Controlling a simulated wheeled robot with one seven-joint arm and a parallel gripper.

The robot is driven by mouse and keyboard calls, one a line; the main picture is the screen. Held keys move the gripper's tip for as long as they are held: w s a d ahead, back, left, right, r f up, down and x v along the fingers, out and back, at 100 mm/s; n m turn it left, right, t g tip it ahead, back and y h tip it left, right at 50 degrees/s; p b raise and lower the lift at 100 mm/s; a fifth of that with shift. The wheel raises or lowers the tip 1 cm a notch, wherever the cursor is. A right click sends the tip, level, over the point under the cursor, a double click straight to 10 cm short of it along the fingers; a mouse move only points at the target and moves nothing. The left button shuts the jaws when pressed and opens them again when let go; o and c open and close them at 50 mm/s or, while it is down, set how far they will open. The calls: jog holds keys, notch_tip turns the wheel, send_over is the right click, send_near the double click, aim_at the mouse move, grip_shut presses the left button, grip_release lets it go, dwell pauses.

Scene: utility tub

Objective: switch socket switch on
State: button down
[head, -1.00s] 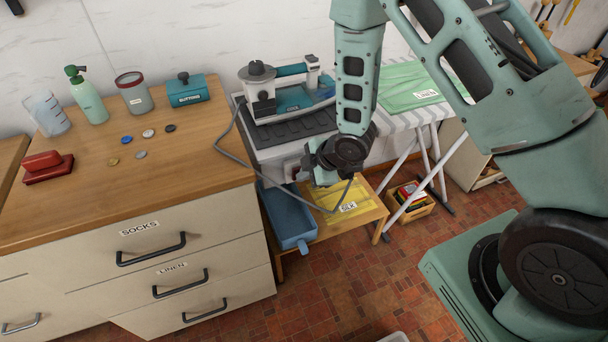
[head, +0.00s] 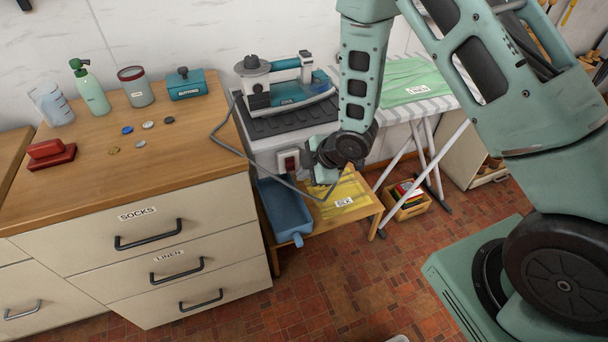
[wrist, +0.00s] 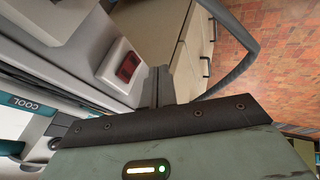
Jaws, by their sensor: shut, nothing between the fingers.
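The socket switch is a red rocker (head: 288,161) in a white plate on the front of the pale stand that bears the iron. In the wrist view the red rocker (wrist: 128,67) shows clearly in its white housing. My gripper (head: 308,160) is just right of the switch in the head view, with its fingers partly hidden by the wrist. In the wrist view its shut fingers (wrist: 160,72) are beside the housing, apart from the rocker, with nothing between them. I cannot tell whether the fingers touch the stand, or which way the rocker is tipped.
A grey cord (head: 232,150) loops from the iron (head: 285,85) down past the gripper. A blue bin (head: 284,212) and yellow cloth (head: 345,200) lie on a low shelf below. The drawer cabinet (head: 95,215) stands left, the ironing board (head: 430,105) right.

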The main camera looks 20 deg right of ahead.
jog(key=v, duration=0.8)
jog(key=shift+s+d+b, duration=0.15)
jog(key=shift+s+b, duration=0.15)
jog(key=shift+s, duration=0.3)
jog(key=shift+b, duration=0.55)
